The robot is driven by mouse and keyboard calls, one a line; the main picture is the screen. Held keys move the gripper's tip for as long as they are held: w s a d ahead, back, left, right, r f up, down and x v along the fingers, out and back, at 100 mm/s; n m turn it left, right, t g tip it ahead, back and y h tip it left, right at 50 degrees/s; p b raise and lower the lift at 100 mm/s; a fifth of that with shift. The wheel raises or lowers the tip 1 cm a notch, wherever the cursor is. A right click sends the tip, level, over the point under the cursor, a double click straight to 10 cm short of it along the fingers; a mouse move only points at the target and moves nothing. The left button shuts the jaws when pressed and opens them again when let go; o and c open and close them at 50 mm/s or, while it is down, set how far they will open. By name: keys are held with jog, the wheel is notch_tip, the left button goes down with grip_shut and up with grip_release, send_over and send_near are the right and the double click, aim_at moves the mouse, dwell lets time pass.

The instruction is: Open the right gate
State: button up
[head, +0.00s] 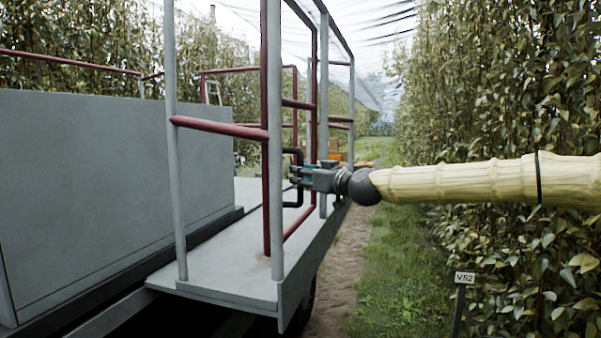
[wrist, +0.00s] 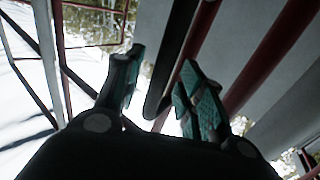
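The right gate (head: 298,104) is a dark red tube frame on the platform's right side. It stands in line with the side edge between grey posts and looks closed. Its black bracket-shaped handle (head: 299,152) is on the gate's near part. My gripper (head: 295,174) reaches in from the right at the handle's height. In the wrist view, the teal fingers of my gripper (wrist: 163,66) are apart, with the dark handle bar (wrist: 172,62) between them. Gaps show beside the bar, so the fingers do not look clamped on it. The handle's middle is partly hidden by my gripper in the head view.
A grey platform deck (head: 235,262) carries a large grey box (head: 110,180) at left. A grey post (head: 275,130) and red rail (head: 218,127) stand nearby. A grassy path (head: 390,285) runs along the right, beside a leafy tree row (head: 510,100) and a V52 sign (head: 464,278).

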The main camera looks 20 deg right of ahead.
jog(key=shift+x, duration=0.85)
grip_shut()
